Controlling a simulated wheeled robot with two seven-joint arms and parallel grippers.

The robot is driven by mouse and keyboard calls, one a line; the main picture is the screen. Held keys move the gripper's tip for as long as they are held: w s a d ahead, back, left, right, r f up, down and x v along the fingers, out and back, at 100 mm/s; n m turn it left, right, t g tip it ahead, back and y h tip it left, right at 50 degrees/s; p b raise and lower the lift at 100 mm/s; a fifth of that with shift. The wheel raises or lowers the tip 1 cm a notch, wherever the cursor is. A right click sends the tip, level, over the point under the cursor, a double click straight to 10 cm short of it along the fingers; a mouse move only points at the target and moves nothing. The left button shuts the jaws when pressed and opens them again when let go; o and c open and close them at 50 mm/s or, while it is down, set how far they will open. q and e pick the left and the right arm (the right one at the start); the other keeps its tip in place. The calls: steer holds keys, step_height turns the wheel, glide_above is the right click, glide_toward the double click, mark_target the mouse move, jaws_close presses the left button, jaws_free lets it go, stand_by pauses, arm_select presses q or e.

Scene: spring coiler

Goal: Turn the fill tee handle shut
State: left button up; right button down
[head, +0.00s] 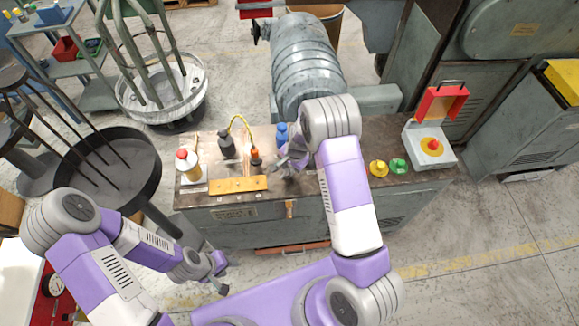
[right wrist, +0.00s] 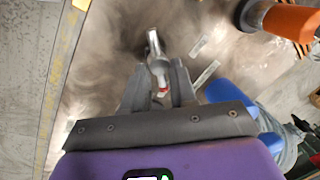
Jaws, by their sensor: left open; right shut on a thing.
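My right gripper (head: 288,158) is low over the bench top, left of my right forearm. In the right wrist view its fingers (right wrist: 159,88) are closed on a small grey metal lever with a red bit, which I take for the fill tee handle (right wrist: 154,45). The handle's grey end sticks out past the fingertips; the rest of it is hidden between them. In the head view the gripper hides the handle. My left gripper (head: 218,278) is open and empty, low in front of the bench and apart from it.
A brass-coloured bar (head: 238,184) lies near the front edge. Yellow (head: 378,168) and green (head: 398,166) pieces sit right, near a red-lidded box (head: 430,145).

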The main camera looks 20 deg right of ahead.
steer(key=shift+n, duration=0.3)
steer(key=n+b, duration=0.2)
steer(key=n, duration=0.1)
steer(key=shift+w+f+g+y+b, duration=0.1)
steer(key=shift+w+g+y+b, duration=0.1)
steer(key=shift+g+y+b, duration=0.15)
steer(key=n+b, duration=0.1)
steer(key=n, duration=0.1)
steer(key=n+b, duration=0.1)
steer(key=n, duration=0.2)
steer(key=shift+w+a+g+y, duration=0.15)
steer(key=shift+a+g+y, duration=0.1)
steer(key=shift+g, duration=0.1)
steer(key=n+b, duration=0.1)
steer(key=n, duration=0.3)
steer(key=shift+w+a+n+g+b, duration=0.1)
steer(key=shift+a+n+g+b, duration=0.05)
steer(key=shift+n+g+b, duration=0.2)
steer(key=n, duration=0.2)
steer(key=n+g, duration=0.1)
steer(key=n, duration=0.1)
steer(key=shift+a+n+b, duration=0.2)
steer(key=shift+n+b, duration=0.05)
steer(key=shift+b, duration=0.1)
steer(key=c, duration=0.9)
jaws_free()
steer(key=shift+c, duration=0.2)
